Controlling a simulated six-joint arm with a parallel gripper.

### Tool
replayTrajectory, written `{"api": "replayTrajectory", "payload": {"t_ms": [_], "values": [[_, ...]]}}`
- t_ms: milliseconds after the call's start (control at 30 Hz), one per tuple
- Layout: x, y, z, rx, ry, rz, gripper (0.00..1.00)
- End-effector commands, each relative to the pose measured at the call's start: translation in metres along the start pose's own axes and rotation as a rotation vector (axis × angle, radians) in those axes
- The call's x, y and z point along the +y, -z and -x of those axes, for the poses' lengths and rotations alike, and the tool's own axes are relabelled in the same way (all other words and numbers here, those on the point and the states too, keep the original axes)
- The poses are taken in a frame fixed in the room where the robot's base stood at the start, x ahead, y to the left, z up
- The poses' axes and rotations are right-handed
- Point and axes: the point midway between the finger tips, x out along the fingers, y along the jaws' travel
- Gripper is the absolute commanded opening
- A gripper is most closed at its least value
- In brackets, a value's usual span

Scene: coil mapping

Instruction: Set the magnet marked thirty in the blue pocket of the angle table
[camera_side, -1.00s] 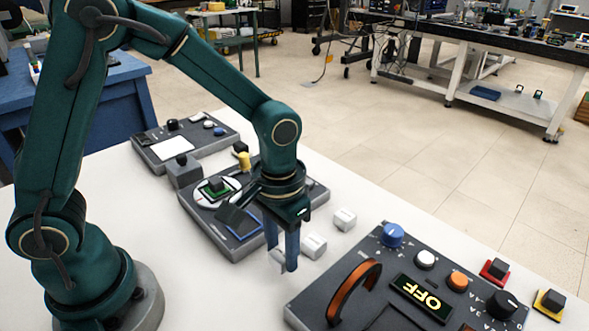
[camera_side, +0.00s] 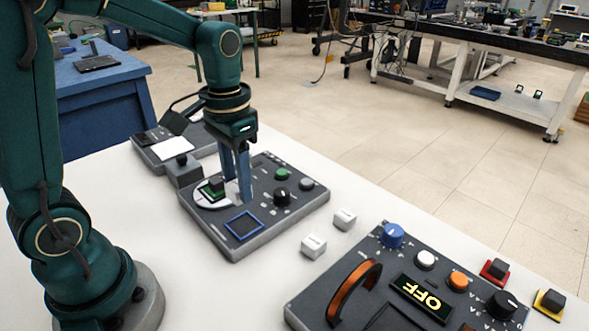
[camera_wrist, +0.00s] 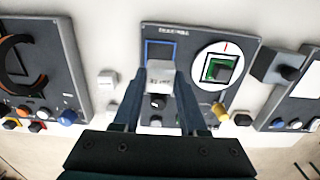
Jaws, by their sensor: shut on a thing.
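My gripper (camera_side: 240,198) is shut on a small white block, the held magnet (camera_wrist: 160,75), above the angle table (camera_side: 277,223). The mark on the magnet is too small to read. The blue pocket (camera_side: 244,225) is a blue-outlined dark square on the angle table, in front of the gripper in the side view. In the wrist view the blue pocket (camera_wrist: 151,46) lies just beyond the magnet, which covers part of it. The round white disc (camera_wrist: 205,57) beside it carries a green pocket (camera_wrist: 208,68) with a dark block in it.
Two white blocks, a nearer one (camera_side: 313,245) and a farther one (camera_side: 344,218), stand on the white table. A panel with an orange handle (camera_side: 355,290) and an OFF display (camera_side: 421,296) lies at front right. A grey panel with a white plate (camera_side: 172,148) lies behind.

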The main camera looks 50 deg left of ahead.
Motion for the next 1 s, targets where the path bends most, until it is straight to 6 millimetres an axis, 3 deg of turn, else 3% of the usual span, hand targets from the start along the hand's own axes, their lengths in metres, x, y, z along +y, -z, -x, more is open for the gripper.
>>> {"api": "replayTrajectory", "payload": {"t_ms": [600, 1000], "values": [[0.001, -0.001, -0.046, -0.002, -0.001, 0.001, 0.0], [0.0, 0.0, -0.057, 0.001, 0.0, 0.001, 0.0]]}}
